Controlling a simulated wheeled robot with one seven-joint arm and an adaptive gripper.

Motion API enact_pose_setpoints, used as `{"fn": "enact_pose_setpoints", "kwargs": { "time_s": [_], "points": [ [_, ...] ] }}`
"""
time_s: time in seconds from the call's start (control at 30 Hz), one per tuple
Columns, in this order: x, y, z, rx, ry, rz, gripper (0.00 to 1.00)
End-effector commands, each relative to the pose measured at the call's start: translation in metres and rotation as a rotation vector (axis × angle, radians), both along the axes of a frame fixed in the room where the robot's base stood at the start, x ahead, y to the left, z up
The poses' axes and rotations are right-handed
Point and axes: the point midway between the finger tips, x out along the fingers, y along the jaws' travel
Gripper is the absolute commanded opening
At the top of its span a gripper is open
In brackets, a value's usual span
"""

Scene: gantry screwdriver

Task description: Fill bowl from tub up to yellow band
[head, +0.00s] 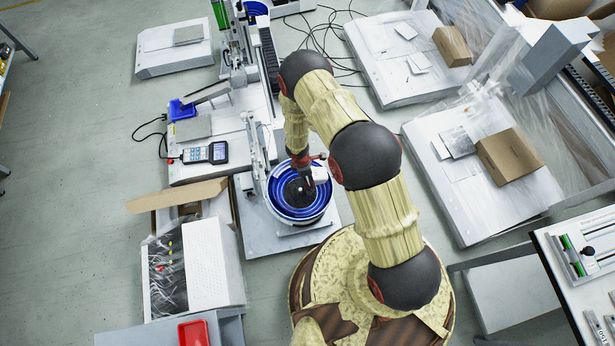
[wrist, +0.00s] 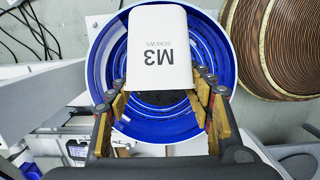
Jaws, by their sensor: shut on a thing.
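My gripper (head: 305,170) is over the blue bowl (head: 277,197) of the feeder. It is shut on a white tub (head: 320,175). The bowl (wrist: 110,62) has a spiral blue inside wall and a white outer rim, and lies beneath the tub. Its middle looks dark, partly hidden by the tub and fingers. I cannot make out a yellow band or the fill level, nor the tub's exact tilt.
A gantry post (head: 256,150) stands close left of the bowl. A handheld meter (head: 205,153) lies on the white bench beyond. An open carton (head: 178,195) and a red tray (head: 193,334) are at lower left. White platforms with brown boxes (head: 511,158) stand at right.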

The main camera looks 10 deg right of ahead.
Motion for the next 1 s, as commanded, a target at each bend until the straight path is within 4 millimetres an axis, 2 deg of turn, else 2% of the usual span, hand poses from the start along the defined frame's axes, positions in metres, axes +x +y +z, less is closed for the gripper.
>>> {"fn": "enact_pose_setpoints", "kwargs": {
  "time_s": [1.0],
  "points": [
    [0.0001,0.0029,-0.0018,-0.07,0.0,0.001,0.21]
  ]
}}
